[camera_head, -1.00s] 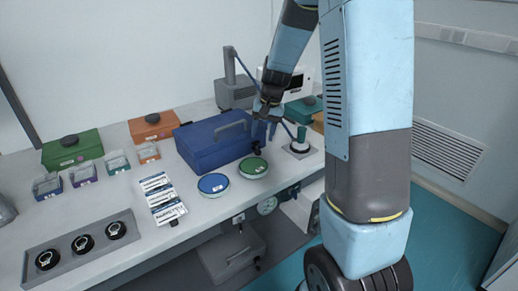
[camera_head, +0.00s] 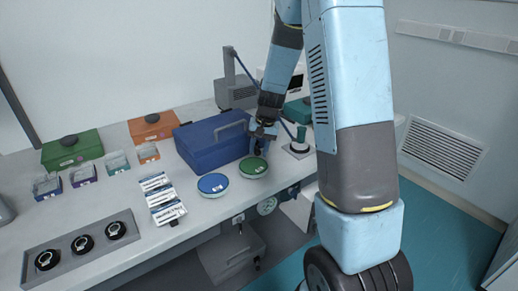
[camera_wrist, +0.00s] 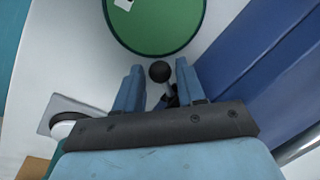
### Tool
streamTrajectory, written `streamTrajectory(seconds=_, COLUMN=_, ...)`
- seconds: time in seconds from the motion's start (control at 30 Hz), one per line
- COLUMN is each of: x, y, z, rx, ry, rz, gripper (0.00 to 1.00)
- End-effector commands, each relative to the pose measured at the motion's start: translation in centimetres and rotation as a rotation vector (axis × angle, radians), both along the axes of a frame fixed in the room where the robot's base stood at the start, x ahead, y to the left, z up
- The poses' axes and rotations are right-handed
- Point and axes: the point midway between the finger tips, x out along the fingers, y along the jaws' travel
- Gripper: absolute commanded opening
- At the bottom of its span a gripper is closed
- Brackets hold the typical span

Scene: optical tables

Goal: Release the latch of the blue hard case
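The blue hard case (camera_head: 205,150) stands closed on the table with a handle on its lid. Its side fills the right of the wrist view (camera_wrist: 270,65). A lever with a black ball knob (camera_wrist: 160,72) shows beside the case; I take it for the latch, though its mount is hidden behind my gripper. My gripper (camera_wrist: 160,66) is open, with one blue finger on each side of the knob and gaps visible. In the head view my gripper (camera_head: 260,143) is low at the case's right end and hides the lever.
A green round tin (camera_head: 253,167) lies close in front of my gripper, with a blue round tin (camera_head: 213,184) to its left. A grey plate with a round white-and-green item (camera_head: 299,146) stands to the right. A grey instrument (camera_head: 236,93) is behind.

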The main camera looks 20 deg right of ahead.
Motion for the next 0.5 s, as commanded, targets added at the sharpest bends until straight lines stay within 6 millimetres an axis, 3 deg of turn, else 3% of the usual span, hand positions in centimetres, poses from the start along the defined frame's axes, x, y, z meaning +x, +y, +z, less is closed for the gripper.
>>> streamTrajectory(seconds=0.4, x=0.01, y=0.04, z=0.02, rx=0.000, ry=0.000, rz=0.001, gripper=0.00)
streamTrajectory(seconds=0.5, x=0.01, y=0.03, z=0.03, rx=0.000, ry=0.000, rz=0.002, gripper=0.00)
